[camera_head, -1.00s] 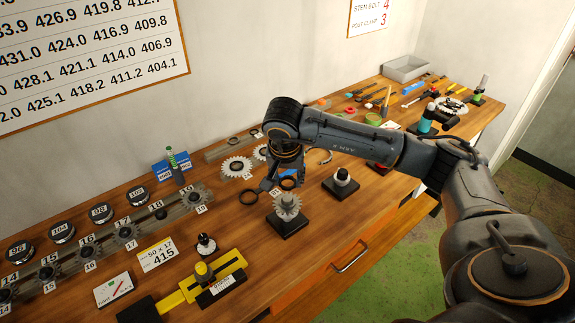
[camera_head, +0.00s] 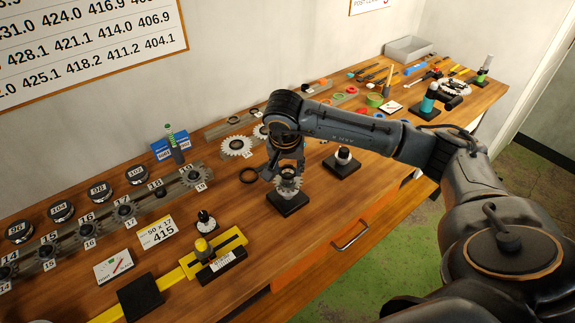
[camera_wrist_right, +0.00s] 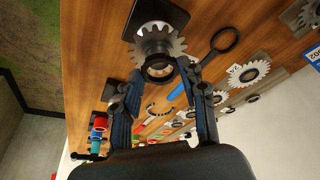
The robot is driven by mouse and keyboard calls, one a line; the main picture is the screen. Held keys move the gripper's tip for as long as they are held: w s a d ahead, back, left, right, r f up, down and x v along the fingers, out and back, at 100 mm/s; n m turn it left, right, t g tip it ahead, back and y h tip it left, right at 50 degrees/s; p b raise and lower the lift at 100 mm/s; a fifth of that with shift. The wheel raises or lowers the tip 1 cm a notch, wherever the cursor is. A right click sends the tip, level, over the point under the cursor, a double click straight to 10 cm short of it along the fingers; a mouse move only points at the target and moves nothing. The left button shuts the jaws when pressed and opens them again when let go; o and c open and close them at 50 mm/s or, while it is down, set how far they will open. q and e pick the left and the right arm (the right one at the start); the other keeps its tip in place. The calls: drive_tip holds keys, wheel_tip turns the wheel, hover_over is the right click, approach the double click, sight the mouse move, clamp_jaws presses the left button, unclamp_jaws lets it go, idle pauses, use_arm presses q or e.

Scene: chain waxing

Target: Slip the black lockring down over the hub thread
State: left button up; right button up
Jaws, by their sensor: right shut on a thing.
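My right gripper (camera_head: 284,174) is above the toothed sprocket (camera_head: 290,187) on its square black base (camera_head: 288,204). In the right wrist view the gripper (camera_wrist_right: 161,71) is shut on the black lockring (camera_wrist_right: 160,80), with one finger on each side. The lockring is in line with the hub in the sprocket (camera_wrist_right: 155,42), close to its top. The fingers hide part of the hub, and I cannot tell whether the ring touches the thread. My left gripper is not in view.
A second black stand (camera_head: 342,160) is to the right. A yellow gauge (camera_head: 222,246) and a small black-based post (camera_head: 206,222) are at the front left. Bare wood lies around the base.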

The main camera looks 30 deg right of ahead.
drive_tip(key=shift+f+b, duration=0.2)
drive_tip(key=shift+b, duration=0.45)
idle(1.1)
drive_tip(key=shift+f+b, duration=0.6)
drive_tip(key=shift+b, duration=0.1)
idle(0.5)
drive_tip(key=o, duration=0.9)
drive_tip(key=shift+c, duration=0.2)
drive_tip(key=shift+r, duration=0.1)
drive_tip(key=v, duration=1.2)
